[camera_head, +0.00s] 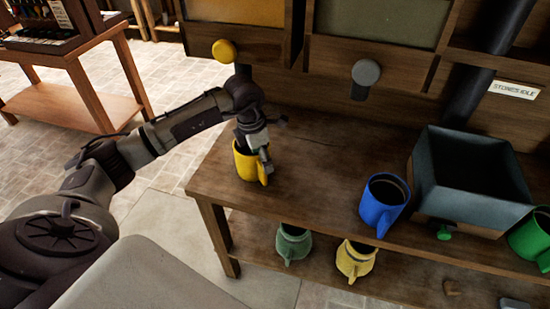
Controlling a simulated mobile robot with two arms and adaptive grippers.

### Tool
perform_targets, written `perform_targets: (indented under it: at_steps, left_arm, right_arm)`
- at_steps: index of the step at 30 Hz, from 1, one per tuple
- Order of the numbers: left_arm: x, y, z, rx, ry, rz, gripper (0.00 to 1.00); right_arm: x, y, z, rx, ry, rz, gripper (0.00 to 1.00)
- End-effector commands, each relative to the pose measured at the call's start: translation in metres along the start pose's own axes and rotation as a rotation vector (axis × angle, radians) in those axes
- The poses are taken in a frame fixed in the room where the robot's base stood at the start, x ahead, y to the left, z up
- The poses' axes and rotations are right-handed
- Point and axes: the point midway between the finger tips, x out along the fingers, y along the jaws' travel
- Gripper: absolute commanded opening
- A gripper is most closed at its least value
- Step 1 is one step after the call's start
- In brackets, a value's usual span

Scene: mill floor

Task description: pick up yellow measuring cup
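A yellow measuring cup (244,169) stands upright near the left end of the wooden bench (310,175), its handle toward me. My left gripper (263,158) reaches down over it from above. One finger lies in front of the cup's right side by the handle, and the other parts are at the rim or hidden by the hand. I cannot tell whether the fingers are closed on the cup. My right gripper is not in view.
A blue mug (378,214) and a dark open bin (440,196) stand right on the bench, with a green mug (530,240) at the edge. Green (292,245) and yellow (355,261) jugs sit on the lower shelf. Yellow (224,51) and grey (366,73) knobs project above the bench.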

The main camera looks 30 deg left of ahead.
Motion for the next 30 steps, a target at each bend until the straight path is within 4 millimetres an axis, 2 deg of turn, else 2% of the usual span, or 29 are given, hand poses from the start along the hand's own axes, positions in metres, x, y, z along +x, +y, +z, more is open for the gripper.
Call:
perform_targets:
  at_steps: [4, 12, 18, 26, 30]
  left_arm:
    - [0.015, 0.001, -0.004, -0.002, 0.015, 0.003, 0.78]
    - [0.048, 0.002, -0.002, -0.002, 0.013, -0.002, 0.78]
    - [0.072, 0.004, -0.002, -0.001, 0.01, 0.0, 0.78]
    - [0.075, 0.004, -0.002, 0.0, 0.008, 0.002, 0.78]
    - [0.075, 0.004, -0.002, 0.0, 0.008, 0.002, 0.54]
  right_arm:
    - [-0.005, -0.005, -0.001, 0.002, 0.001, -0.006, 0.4]
    - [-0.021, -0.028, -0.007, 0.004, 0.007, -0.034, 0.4]
    - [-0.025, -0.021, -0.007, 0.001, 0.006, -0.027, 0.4]
    - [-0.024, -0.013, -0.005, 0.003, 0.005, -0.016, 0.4]
    - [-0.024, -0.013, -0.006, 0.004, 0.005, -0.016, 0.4]
